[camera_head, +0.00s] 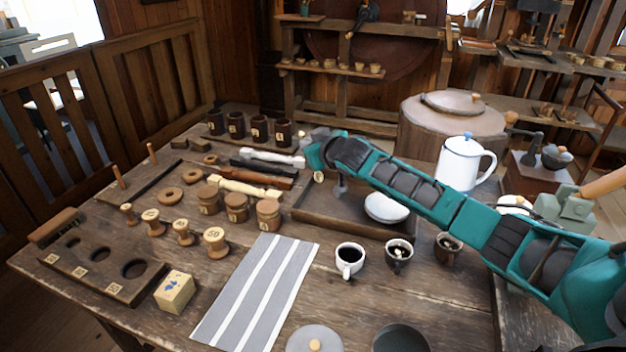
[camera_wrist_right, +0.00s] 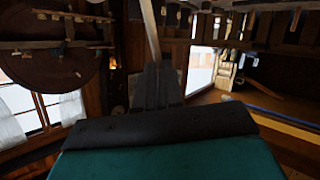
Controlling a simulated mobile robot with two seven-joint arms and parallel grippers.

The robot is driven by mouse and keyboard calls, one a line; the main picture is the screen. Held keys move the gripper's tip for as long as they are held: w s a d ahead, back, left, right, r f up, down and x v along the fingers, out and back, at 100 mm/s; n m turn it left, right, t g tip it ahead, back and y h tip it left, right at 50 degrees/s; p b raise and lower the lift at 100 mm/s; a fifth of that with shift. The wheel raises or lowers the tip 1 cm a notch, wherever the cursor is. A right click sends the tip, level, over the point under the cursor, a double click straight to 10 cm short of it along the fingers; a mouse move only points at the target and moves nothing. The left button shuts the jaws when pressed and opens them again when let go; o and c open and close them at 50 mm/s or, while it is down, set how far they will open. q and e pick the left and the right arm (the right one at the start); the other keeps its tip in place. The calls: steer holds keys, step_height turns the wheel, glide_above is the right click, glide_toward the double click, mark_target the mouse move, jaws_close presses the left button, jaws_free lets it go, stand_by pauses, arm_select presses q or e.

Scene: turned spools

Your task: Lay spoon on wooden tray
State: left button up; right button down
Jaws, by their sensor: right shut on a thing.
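My right gripper (camera_wrist_right: 155,75) is shut on a thin, pale wooden stick in the right wrist view, which looks like the handle of the spoon (camera_wrist_right: 150,32). The spoon's bowl is not clear there. In the head view my teal right arm reaches in from the right, its end over the back left of the wooden tray; the fingertips are hard to make out. The wooden tray (camera_head: 325,217) is dark, low-rimmed and partly hidden by the arm. A white rounded object (camera_head: 386,208) lies in its right part. My left gripper is not in view.
Three cups, one white (camera_head: 350,262), stand in front of the tray. A white kettle (camera_head: 462,165) stands behind my arm. A striped cloth (camera_head: 255,290) covers the front middle.

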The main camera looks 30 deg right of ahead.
step_height(320, 180, down, 9)
steer(key=b, duration=0.1)
steer(key=shift+r+b, duration=0.15)
steer(key=shift+b, duration=0.25)
steer(key=c, duration=1.3)
jaws_free()
steer(key=shift+p+v, duration=1.1)
steer(key=shift+v, duration=4.95)
steer(key=shift+r, duration=0.15)
